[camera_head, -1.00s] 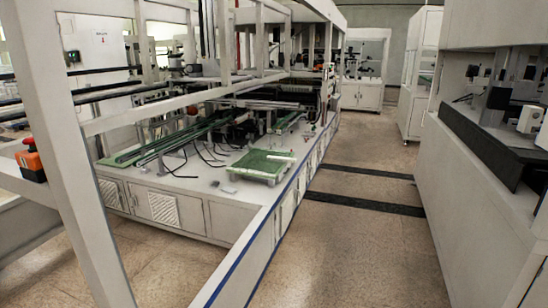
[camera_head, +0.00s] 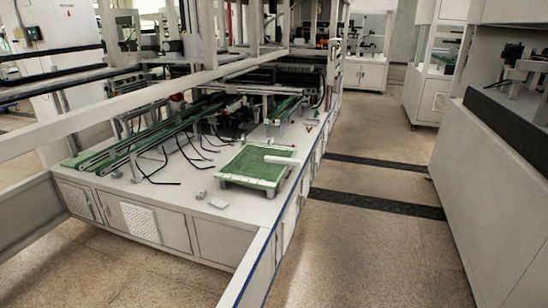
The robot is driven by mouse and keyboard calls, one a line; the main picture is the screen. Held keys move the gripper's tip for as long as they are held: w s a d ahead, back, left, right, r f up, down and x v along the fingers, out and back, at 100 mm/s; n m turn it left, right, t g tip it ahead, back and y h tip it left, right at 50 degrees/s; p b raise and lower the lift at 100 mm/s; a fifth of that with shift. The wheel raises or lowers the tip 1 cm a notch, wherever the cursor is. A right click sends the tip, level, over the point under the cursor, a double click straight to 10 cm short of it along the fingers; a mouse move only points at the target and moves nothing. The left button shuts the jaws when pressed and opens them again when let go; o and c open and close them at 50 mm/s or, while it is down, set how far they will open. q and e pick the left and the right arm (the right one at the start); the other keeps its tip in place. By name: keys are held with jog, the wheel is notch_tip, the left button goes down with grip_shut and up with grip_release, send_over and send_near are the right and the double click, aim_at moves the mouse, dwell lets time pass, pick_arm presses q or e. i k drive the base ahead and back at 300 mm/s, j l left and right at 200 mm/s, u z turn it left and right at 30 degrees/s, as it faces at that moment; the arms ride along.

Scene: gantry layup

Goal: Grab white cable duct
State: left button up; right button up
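A white bar that looks like the cable duct (camera_head: 281,160) lies across the right side of a green-topped tray (camera_head: 250,164). The tray rests on the white machine table (camera_head: 196,188), near its right edge. The duct's right end reaches toward the tray's right rim. Neither of my grippers shows in the head view.
Green conveyor rails (camera_head: 150,135) and loose black cables lie left of the tray. A white frame beam (camera_head: 130,102) crosses in front of the table. A blue-edged rail (camera_head: 254,265) runs along the near right. The floor aisle (camera_head: 365,235) is clear up to the machine at right (camera_head: 480,180).

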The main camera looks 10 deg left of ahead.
aim_at(297, 162)
jog(key=i+j+u, duration=0.1)
jog(key=i, duration=0.45)
jog(key=i+j+u, duration=0.1)
jog(key=i, duration=0.45)
jog(key=i+l, duration=0.2)
jog(key=i, duration=0.2)
jog(key=i+l, duration=0.15)
jog(key=i, duration=0.25)
jog(key=i+l, duration=0.2)
jog(key=i, duration=0.2)
jog(key=i+l, duration=0.15)
jog(key=i, duration=0.35)
jog(key=i+l+u, duration=0.1)
jog(key=i, duration=0.4)
jog(key=i+l, duration=0.2)
jog(key=i, duration=0.3)
